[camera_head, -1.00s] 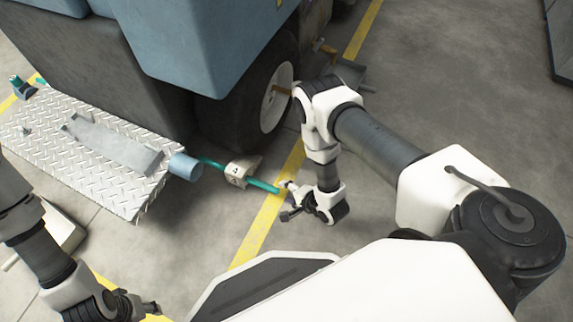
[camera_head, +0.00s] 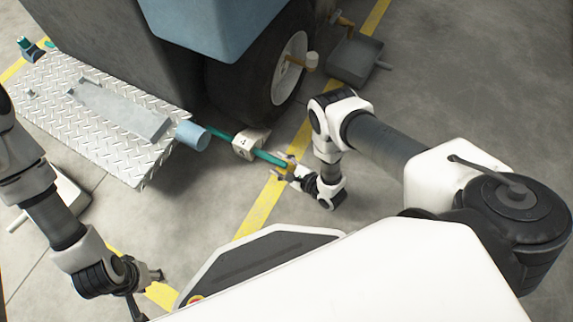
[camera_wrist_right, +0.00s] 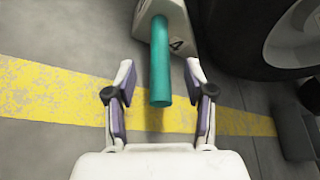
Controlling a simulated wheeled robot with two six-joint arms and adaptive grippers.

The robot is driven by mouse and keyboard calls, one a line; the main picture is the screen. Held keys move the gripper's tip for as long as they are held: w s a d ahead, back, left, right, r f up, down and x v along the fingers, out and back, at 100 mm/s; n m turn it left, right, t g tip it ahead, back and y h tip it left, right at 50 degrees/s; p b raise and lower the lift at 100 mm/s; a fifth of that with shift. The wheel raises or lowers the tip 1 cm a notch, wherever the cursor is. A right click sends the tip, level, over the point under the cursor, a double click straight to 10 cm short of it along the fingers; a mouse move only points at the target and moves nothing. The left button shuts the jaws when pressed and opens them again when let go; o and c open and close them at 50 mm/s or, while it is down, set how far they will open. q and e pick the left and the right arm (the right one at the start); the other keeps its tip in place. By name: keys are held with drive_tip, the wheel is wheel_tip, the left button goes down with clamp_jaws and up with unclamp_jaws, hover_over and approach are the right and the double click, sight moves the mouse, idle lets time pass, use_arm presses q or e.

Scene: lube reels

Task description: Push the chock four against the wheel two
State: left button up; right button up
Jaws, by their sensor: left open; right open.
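The chock four (camera_head: 246,145) is a pale wedge with a dark 4, on the floor close to the wheel two (camera_head: 289,68). A green bar (camera_head: 270,157) sticks out from it. In the right wrist view the chock (camera_wrist_right: 165,20) is at the top and the bar (camera_wrist_right: 160,75) points down between my fingers. My right gripper (camera_head: 287,168) is open, with its fingers (camera_wrist_right: 160,100) on either side of the bar's end; I see gaps on both sides. My left gripper (camera_head: 152,275) is open and empty at the lower left, away from the chock.
A yellow floor line (camera_head: 262,205) runs under my right gripper.

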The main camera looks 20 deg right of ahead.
drive_tip(key=b+x, duration=0.1)
drive_tip(key=x, duration=0.3)
drive_tip(key=shift+w+f+b, duration=0.15)
drive_tip(key=shift+f+b, duration=0.05)
drive_tip(key=shift+b, duration=0.2)
drive_tip(key=shift+w+a, duration=0.2)
drive_tip(key=shift+w, duration=0.1)
clamp_jaws()
